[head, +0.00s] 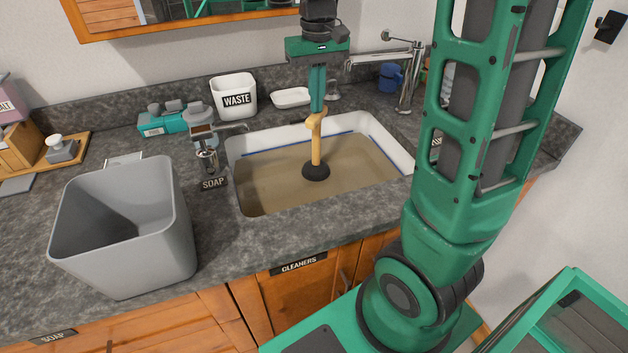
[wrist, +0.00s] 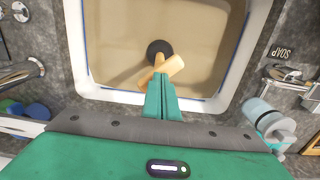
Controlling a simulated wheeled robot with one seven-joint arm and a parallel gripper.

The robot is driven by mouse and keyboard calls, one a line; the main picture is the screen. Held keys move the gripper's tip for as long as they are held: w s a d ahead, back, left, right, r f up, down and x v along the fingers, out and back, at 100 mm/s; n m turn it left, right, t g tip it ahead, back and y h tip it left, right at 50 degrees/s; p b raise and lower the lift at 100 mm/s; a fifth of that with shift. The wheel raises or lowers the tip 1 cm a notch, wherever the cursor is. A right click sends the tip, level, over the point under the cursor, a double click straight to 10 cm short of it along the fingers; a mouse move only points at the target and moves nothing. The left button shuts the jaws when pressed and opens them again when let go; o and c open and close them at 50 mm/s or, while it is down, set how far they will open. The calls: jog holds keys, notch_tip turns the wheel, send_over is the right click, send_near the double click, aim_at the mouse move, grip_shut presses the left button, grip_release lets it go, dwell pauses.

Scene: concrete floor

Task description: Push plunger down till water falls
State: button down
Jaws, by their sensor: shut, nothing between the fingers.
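The plunger (head: 315,150) stands upright in the sink, with a wooden handle and a black rubber cup (head: 316,171) at the murky water's surface. The sink (head: 240,150) has a white rim and is full of brown water (head: 270,180). My gripper (head: 317,107) points down just above the top of the plunger handle, its fingers closed together. In the wrist view my gripper (wrist: 161,84) reaches close to the plunger's wooden top (wrist: 172,66), and the black cup (wrist: 159,50) shows beyond it. I cannot tell whether the fingertips touch the handle.
A chrome faucet (head: 405,85) stands behind the sink at the right. A soap dispenser (head: 206,150) is at its left rim. A grey bin (head: 125,225) takes up the counter's front left. A white waste cup (head: 234,97) and a white dish (head: 291,97) stand behind the sink.

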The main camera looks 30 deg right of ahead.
jog(key=shift+f, duration=1.65)
jog(key=shift+r, duration=2.3)
notch_tip(320, 180, up, 6)
